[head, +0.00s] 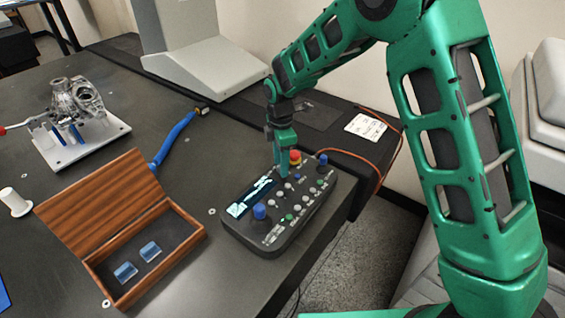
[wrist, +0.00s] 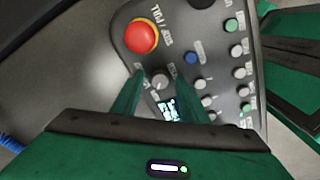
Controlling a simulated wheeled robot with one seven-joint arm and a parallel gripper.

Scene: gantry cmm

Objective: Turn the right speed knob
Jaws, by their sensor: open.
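The dark control box (head: 283,240) lies on the table near its right edge, with a small screen, buttons and knobs on top. My gripper (head: 284,174) points down over its back part, close to the red emergency stop (head: 295,157). In the wrist view my gripper (wrist: 159,73) is open, and a small grey knob (wrist: 160,82) shows between its fingertips, just below the red stop button (wrist: 141,36). I cannot tell whether the fingers touch this knob. The fingers hide part of the panel, and the knob labels are too blurred to read.
Two tall blue knobs (head: 260,211) (head: 322,160) rise from the box. An open wooden case (head: 150,262) stands left of it. An orange cable (head: 385,172) runs behind.

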